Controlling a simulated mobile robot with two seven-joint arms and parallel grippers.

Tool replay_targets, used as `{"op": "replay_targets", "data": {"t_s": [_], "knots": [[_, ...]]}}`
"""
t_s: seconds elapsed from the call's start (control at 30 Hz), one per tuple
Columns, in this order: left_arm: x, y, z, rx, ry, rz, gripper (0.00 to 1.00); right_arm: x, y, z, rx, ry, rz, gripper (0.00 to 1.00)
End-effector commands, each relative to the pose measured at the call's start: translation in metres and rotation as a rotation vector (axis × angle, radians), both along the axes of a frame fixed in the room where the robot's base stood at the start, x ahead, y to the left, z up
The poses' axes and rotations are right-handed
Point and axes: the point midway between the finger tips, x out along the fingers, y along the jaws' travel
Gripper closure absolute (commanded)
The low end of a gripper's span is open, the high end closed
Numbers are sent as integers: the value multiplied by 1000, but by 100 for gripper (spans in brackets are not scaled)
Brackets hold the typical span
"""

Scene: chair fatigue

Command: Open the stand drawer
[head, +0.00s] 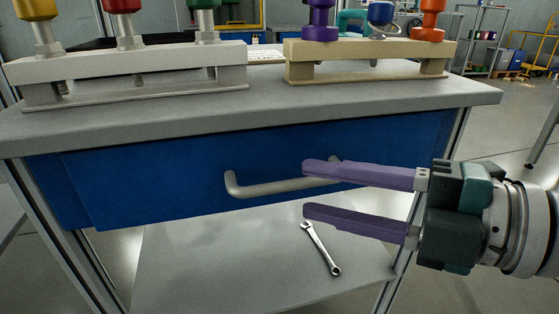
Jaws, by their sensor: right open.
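The stand (130,129) has a grey top and a blue drawer (150,185) under it. A grey bar handle (270,188) runs across the drawer front. My right gripper (306,188) comes in from the right with its two purple fingers open and empty. The upper finger is in front of the handle's right part and hides some of it. The lower finger is below the handle. I cannot tell whether either finger touches the handle. My left gripper is not in view.
On the stand top are a light grey fixture (130,66) with yellow, red and green knobs and a beige fixture (370,50) with purple and orange knobs. A wrench (321,249) lies on the lower shelf (200,265). A shelving rack (482,40) stands at the back right.

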Motion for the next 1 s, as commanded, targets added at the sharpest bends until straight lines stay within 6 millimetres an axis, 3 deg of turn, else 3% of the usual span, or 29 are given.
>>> {"op": "replay_targets", "data": {"t_s": [0.3,0.47,0.73,1.0], "knots": [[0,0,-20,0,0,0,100,26,51,-10,2,-2,0,56],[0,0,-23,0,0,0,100,31,62,-10,1,-1,-2,56],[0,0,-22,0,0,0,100,32,63,-10,1,0,-3,56],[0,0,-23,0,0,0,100,32,63,-10,1,0,-3,85]]}}
